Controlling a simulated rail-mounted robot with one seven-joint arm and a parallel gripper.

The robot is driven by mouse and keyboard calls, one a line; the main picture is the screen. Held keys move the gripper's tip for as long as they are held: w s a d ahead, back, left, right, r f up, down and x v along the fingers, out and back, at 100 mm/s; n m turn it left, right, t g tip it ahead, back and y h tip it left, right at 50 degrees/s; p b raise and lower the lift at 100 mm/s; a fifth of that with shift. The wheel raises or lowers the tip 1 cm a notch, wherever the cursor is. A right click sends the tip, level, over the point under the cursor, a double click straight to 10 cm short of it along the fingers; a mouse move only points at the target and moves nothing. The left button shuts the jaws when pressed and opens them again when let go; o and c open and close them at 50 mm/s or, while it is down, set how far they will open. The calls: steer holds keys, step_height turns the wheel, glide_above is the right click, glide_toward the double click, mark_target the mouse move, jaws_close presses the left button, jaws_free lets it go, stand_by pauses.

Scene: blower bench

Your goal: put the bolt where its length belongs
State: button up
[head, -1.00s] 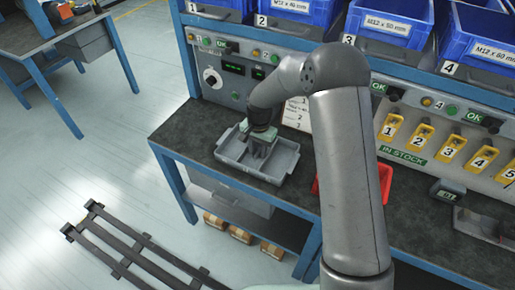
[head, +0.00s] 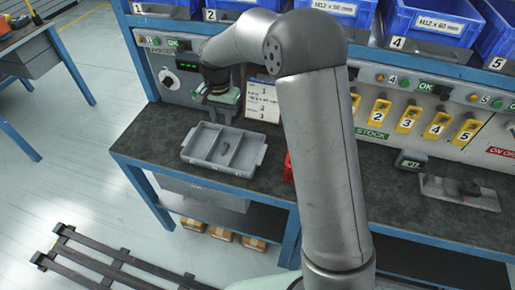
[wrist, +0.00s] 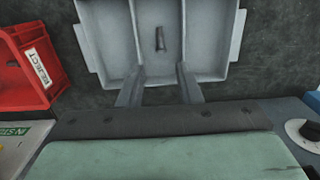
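A small dark bolt (wrist: 160,40) lies in the middle compartment of the grey divided tray (wrist: 115,25), seen in the wrist view. In the head view my gripper (head: 221,114) is above the back side of the tray. Blue bins with length labels, one reading M12 x 60 mm (head: 437,25), stand on the shelf above the bench.
A red bin (wrist: 22,70) labelled REJECT is beside the tray, mostly hidden by my arm in the head view. A written card (head: 262,98) stands behind the tray. Yellow numbered holders (head: 408,118) line the panel. A grey plate (head: 455,192) with a dark part lies at right.

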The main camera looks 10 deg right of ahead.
steer(key=s+d+r+n, duration=0.1)
steer(key=s+d+r, duration=0.35)
steer(key=s, duration=0.25)
steer(key=s+d+r+n, duration=0.25)
steer(key=s+d, duration=0.25)
steer(key=s, duration=0.3)
steer(key=s+d+n, duration=0.1)
steer(key=s+d, duration=0.1)
steer(key=s, duration=0.6)
steer(key=s+d+f+n, duration=0.1)
steer(key=s+d, duration=0.2)
steer(key=s, duration=0.5)
steer(key=shift+s+f+t, duration=0.15)
steer(key=shift+f+t, duration=0.1)
steer(key=shift+t, duration=0.05)
